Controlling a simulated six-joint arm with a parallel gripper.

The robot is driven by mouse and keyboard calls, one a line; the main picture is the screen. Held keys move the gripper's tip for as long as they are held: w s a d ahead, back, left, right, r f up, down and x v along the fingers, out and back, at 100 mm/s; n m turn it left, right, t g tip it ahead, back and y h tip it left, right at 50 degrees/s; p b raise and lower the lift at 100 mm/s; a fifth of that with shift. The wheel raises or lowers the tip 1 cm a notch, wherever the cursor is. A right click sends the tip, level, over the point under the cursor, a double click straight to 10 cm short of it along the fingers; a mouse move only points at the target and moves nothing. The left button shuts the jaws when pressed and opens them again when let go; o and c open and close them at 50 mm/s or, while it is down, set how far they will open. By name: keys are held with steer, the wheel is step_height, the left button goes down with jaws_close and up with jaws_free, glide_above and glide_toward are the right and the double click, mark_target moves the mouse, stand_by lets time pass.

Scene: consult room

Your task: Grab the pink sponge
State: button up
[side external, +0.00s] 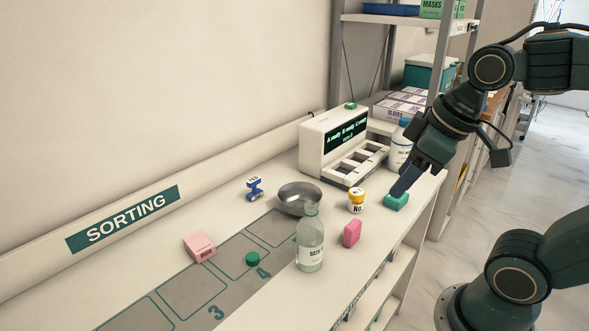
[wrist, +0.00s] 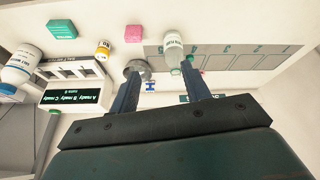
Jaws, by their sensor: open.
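The pink sponge (side external: 351,233) is a small block on the bench, just right of the clear bottle (side external: 310,243) in the side view. In the wrist view the pink sponge (wrist: 133,33) lies near the top, beyond my fingertips and apart from them. My gripper (side external: 399,190) is open and empty, pointing down at the bench's right. In the side view its tips overlap a teal block (side external: 396,202); the wrist view shows that block (wrist: 62,31) well to the left of the fingers (wrist: 160,72). Contact with the pink sponge is not seen.
A pink box (side external: 200,247), green cap (side external: 252,259) and blue item (side external: 254,189) lie farther left. A white machine (side external: 330,140) and white bottle (side external: 399,150) stand behind. The bench's front edge is close to the sponge.

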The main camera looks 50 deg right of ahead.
steer(key=w+d+f+n+g+y, duration=0.25)
steer(key=w+d+f+n, duration=0.25)
steer(key=w+n, duration=0.3)
steer(key=n+g+y, duration=0.2)
steer(key=n, duration=0.5)
glide_toward(354, 223)
steer(key=r, duration=0.1)
steer(key=shift+d+r, duration=0.1)
steer(key=shift+x, duration=4.3)
steer(key=shift+s, duration=0.1)
steer(key=shift+x, duration=2.6)
steer(key=shift+d, duration=0.15)
jaws_close()
